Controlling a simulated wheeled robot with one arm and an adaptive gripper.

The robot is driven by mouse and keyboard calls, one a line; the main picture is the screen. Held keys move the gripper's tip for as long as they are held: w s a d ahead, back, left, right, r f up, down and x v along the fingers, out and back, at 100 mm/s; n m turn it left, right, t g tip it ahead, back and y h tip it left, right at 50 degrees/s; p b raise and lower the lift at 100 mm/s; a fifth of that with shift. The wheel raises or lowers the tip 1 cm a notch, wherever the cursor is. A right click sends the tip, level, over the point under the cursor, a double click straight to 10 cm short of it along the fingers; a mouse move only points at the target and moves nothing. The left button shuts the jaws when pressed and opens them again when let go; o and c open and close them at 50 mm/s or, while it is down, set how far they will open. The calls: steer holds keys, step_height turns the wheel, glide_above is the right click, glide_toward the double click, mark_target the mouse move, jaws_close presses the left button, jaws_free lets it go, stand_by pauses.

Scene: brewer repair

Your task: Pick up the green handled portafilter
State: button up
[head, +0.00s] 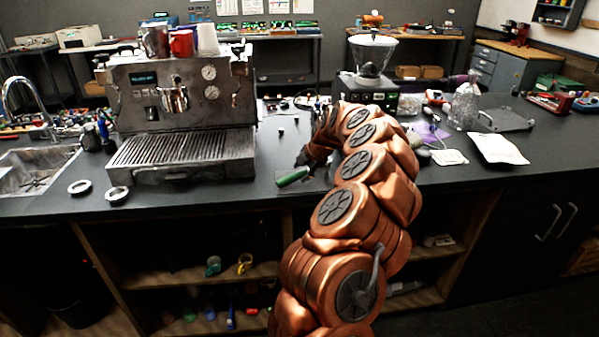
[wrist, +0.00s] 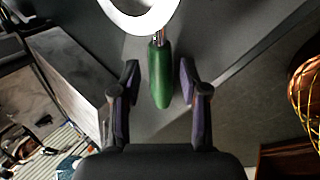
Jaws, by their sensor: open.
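The portafilter's green handle (head: 292,177) lies on the dark counter, just right of the espresso machine, near the counter's front edge. In the wrist view the green handle (wrist: 160,75) points toward my gripper (wrist: 159,78), and the portafilter's white ring-shaped head (wrist: 140,20) is cut off by the top edge. My gripper is open, with one finger on each side of the handle and a visible gap on both sides. In the head view my gripper (head: 306,158) is dark and partly hidden by my copper arm, close to the handle.
The espresso machine (head: 180,110) stands left of the handle, with cups on top. A coffee grinder (head: 372,65) stands behind my arm. A clear bag (head: 465,105) and white paper (head: 497,148) lie to the right.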

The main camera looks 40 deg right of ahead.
steer(key=shift+x, duration=1)
jaws_close()
